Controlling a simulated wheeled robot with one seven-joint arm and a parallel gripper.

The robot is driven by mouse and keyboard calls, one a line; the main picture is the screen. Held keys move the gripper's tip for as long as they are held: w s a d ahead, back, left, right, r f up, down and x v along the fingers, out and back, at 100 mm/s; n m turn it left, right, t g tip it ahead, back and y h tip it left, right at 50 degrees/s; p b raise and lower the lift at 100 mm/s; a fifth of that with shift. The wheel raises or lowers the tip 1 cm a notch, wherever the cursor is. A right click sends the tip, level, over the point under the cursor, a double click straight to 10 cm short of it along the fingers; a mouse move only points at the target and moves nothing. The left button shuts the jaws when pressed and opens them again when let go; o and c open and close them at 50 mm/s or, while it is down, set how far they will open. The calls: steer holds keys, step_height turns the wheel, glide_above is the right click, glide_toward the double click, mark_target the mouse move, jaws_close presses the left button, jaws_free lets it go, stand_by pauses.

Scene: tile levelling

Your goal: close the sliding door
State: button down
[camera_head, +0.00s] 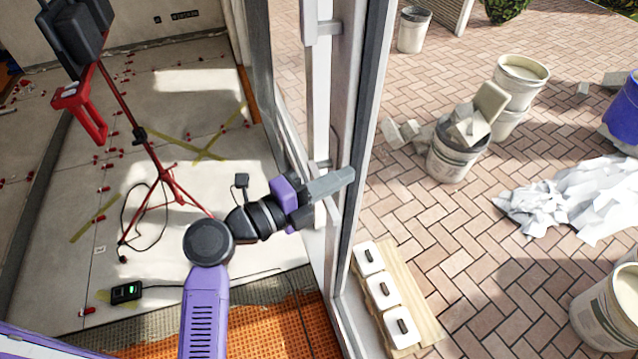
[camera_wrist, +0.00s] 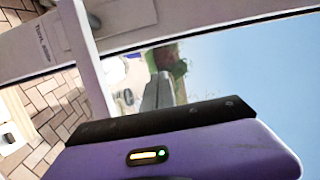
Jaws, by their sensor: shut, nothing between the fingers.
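The sliding door (camera_head: 345,110) is a white-framed glass door, seen nearly edge-on in the head view. A long upright pull handle (camera_head: 318,95) stands off its frame on short mounts. My gripper (camera_head: 345,177) is shut and empty, its grey fingers pointing right across the lower part of the handle and the frame. I cannot tell whether the fingers touch the door. The wrist view shows my shut fingers (camera_wrist: 158,92) beyond the purple gripper body, with a white frame bar (camera_wrist: 85,55) to their left. The handle's lower end is partly hidden behind my gripper.
A red tripod (camera_head: 165,175) stands on the tiled floor at left. An orange mat (camera_head: 270,325) lies near the threshold. Outside at right are white blocks on a board (camera_head: 425,310), a bucket of rubble (camera_head: 455,160) and crumpled sheeting (camera_head: 580,195) on brick paving.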

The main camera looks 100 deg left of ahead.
mark_target(357, 150)
steer(key=shift+x, duration=1)
steer(key=shift+s+a, duration=0.85)
steer(key=shift+a, duration=0.2)
steer(key=shift+s+a, duration=0.3)
steer(key=shift+a, duration=0.2)
steer(key=shift+s+a, duration=0.1)
